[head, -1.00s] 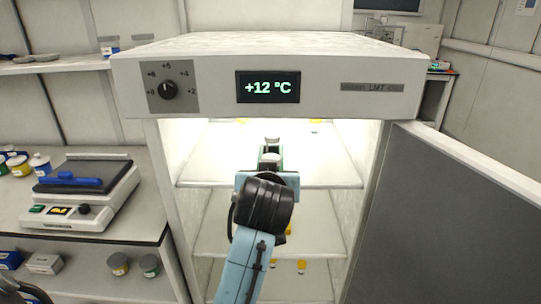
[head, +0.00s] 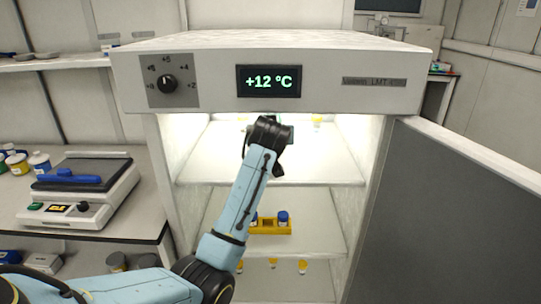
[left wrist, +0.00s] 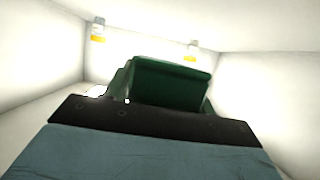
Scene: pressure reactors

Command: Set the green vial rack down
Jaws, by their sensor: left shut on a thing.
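The green vial rack (left wrist: 165,84) is in the left wrist view, just ahead of the dark edge of my left gripper (left wrist: 160,112). My left gripper is shut on it. In the head view my left arm reaches into the open, lit fridge (head: 265,72), and its wrist covers the gripper and the rack at the upper shelf (head: 322,168). I cannot tell whether the rack touches the shelf. My right gripper is in neither view.
A yellow rack (head: 272,228) with blue-capped vials is on the middle shelf. The fridge door (head: 450,220) stands open at the right. The right part of the upper shelf is clear.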

